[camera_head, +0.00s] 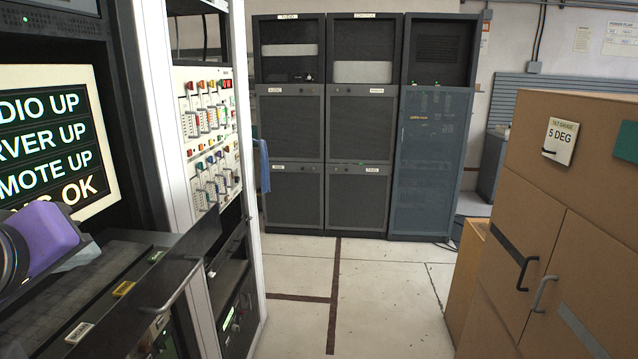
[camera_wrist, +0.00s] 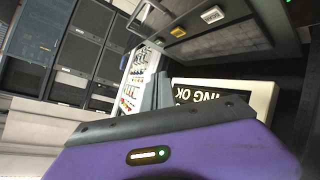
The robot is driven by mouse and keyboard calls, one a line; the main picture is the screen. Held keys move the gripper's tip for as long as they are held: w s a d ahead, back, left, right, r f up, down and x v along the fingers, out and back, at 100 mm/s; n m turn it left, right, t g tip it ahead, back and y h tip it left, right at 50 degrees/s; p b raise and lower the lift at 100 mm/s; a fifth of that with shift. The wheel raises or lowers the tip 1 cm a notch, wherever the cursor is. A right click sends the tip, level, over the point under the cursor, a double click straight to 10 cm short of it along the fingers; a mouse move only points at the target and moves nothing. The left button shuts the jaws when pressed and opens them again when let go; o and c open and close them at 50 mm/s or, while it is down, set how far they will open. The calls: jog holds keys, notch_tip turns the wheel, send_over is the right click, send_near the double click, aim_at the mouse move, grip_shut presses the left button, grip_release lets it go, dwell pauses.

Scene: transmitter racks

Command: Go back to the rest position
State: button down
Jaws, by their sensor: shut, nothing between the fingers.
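My gripper shows in the wrist view (camera_wrist: 162,78) as two grey fingers close together beyond its purple body, with nothing between them. In the head view, part of my purple arm shows at the left edge, in front of the left rack and its screen; the fingertips cannot be made out there. No held object is seen.
Below the screen, a drawer-like dark panel with a handle (camera_head: 175,290) sticks out from the left rack, near my arm. A white switch panel (camera_head: 208,140) is beyond. Dark cabinets (camera_head: 365,120) stand at the back, brown cabinets (camera_head: 545,220) at right. The floor between is clear.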

jog(key=w+d+f+t+y, duration=0.3)
jog(key=d+f+t+y, duration=0.3)
jog(key=d+f, duration=0.3)
jog(key=s+d+f, duration=0.3)
jog(key=d+f, duration=0.2)
jog(key=d, duration=0.2)
jog(key=s+d+f, duration=0.3)
jog(key=d+f, duration=0.1)
jog(key=d, duration=0.4)
jog(key=s+d+f+m+g+h, duration=0.1)
jog(key=s+d+f+m+h, duration=0.2)
jog(key=s+d, duration=0.5)
jog(key=s+d+f+m+g+h, duration=0.1)
jog(key=s+d+f+m+h, duration=0.2)
jog(key=s+d+f, duration=0.3)
jog(key=s+d+f+m+h, duration=0.3)
jog(key=s+d, duration=0.8)
jog(key=s, duration=0.4)
jog(key=shift+d+f+m+g+b, duration=0.3)
jog(key=shift+d+f+g+b, duration=0.1)
jog(key=shift+f, duration=0.4)
